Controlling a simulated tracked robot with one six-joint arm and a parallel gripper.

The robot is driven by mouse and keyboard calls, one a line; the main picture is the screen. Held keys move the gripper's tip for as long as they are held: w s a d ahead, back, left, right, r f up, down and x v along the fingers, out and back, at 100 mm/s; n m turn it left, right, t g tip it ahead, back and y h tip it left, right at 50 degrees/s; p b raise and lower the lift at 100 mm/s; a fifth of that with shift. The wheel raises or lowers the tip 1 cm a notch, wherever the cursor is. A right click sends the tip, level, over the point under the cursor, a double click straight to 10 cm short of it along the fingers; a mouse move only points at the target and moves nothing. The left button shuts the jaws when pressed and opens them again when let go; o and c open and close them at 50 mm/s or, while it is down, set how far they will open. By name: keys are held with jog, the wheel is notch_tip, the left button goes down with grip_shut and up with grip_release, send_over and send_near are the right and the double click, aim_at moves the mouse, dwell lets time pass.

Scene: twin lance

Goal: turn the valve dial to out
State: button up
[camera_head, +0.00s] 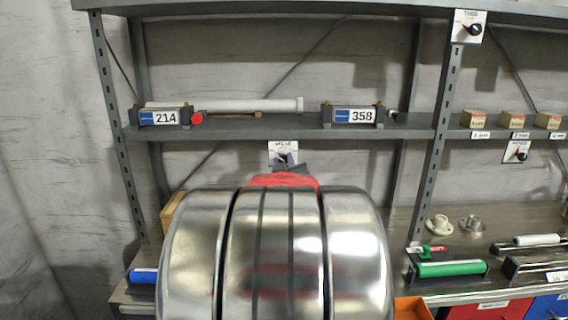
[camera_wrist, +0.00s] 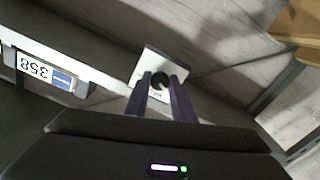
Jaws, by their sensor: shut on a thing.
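The valve dial is a black knob on a white plate (camera_head: 290,147) below the middle shelf, straight ahead in the head view. In the wrist view its plate (camera_wrist: 152,66) is tilted, and the round black knob (camera_wrist: 160,81) shows between the finger ends. My gripper (camera_wrist: 159,86) is at the dial, with its fingers shut on the knob. In the head view the gripper tips (camera_head: 290,166) reach the plate's lower part, and my arm hides what lies below. The knob's pointer and most of the plate's markings cannot be read.
The middle shelf (camera_head: 240,130) runs just above the dial. It bears blocks labelled 214 (camera_head: 166,117) and 358 (camera_head: 355,116) and a white tube (camera_head: 235,105). Other dials (camera_head: 469,27) (camera_head: 516,152) are at the right. A green roller (camera_head: 450,268) lies on the bench.

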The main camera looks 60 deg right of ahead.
jog(key=shift+w+a+n, duration=0.15)
jog(key=shift+w+n, duration=0.05)
jog(key=shift+n, duration=0.1)
grip_shut()
jog(key=o, duration=0.7)
grip_release()
jog(key=shift+r, duration=0.1)
jog(key=o, duration=0.4)
jog(key=shift+c, duration=0.2)
jog(key=shift+s, duration=0.1)
